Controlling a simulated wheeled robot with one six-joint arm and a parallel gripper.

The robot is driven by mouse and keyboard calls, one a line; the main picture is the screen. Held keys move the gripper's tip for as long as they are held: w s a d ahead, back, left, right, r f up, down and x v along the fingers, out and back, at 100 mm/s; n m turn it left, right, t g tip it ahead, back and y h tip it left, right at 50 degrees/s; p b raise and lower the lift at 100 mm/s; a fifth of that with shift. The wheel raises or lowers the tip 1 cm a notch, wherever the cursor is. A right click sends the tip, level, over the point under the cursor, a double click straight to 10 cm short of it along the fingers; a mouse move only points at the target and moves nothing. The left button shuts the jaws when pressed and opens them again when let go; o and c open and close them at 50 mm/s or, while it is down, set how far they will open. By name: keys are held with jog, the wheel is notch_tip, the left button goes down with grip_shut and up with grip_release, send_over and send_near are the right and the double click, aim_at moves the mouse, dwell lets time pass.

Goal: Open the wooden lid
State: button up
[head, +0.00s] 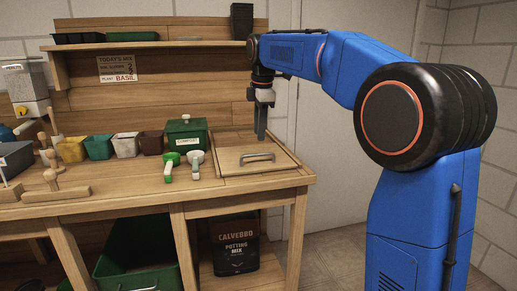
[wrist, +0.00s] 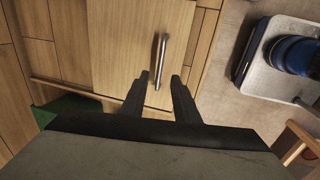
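The wooden lid (head: 232,163) lies flat and shut in the right end of the bench top. Its metal bar handle (head: 257,157) is near the lid's front edge. My gripper (head: 261,137) points down above the lid, its fingertips a little above the handle in the picture. In the wrist view my gripper (wrist: 160,76) is open, with its two dark fingers apart. The handle (wrist: 162,55) runs up the picture, its lower end between the fingertips. The lid (wrist: 115,45) fills the area around it. I cannot tell how high the fingertips are above the handle.
A green lidded box (head: 187,134) stands just left of the lid. Several small pots stand further left. A door (head: 340,150) is behind my arm.

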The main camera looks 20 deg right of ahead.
send_over(259, 165)
jog(key=f, duration=0.7)
jog(key=shift+w+f, duration=0.2)
grip_shut()
